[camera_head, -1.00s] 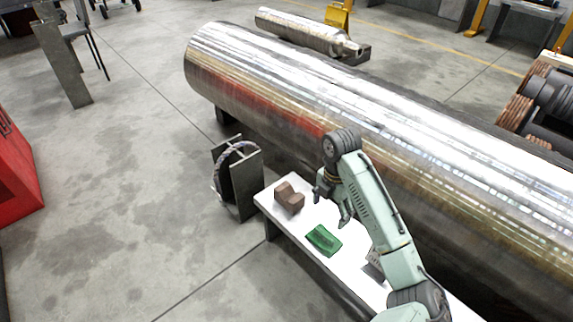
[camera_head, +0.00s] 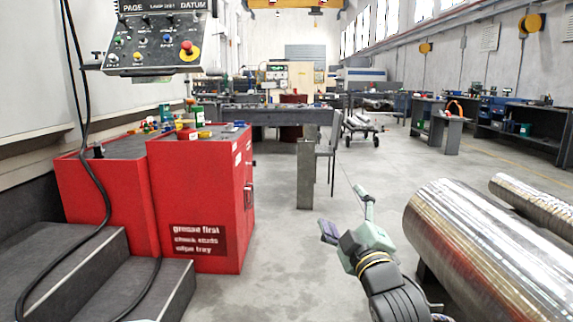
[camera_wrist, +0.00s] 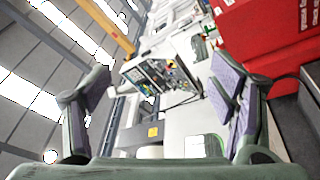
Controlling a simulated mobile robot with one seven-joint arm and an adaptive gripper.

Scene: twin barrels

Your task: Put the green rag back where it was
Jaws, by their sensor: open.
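The green rag is not in either view now; the white bench it lay on a second ago is out of view too. My gripper (camera_head: 346,212) is in the lower middle of the head view, raised above the grey floor, with its two fingers spread and nothing between them. In the wrist view my gripper (camera_wrist: 160,97) also shows its two purple-padded fingers wide apart, with no rag between them.
A red cabinet (camera_head: 200,200) with small items on top stands left, beside dark steps (camera_head: 150,285). A control panel (camera_head: 160,40) hangs above it. A large metal cylinder (camera_head: 490,240) lies right. A grey upright plate (camera_head: 305,175) stands ahead. The floor between is open.

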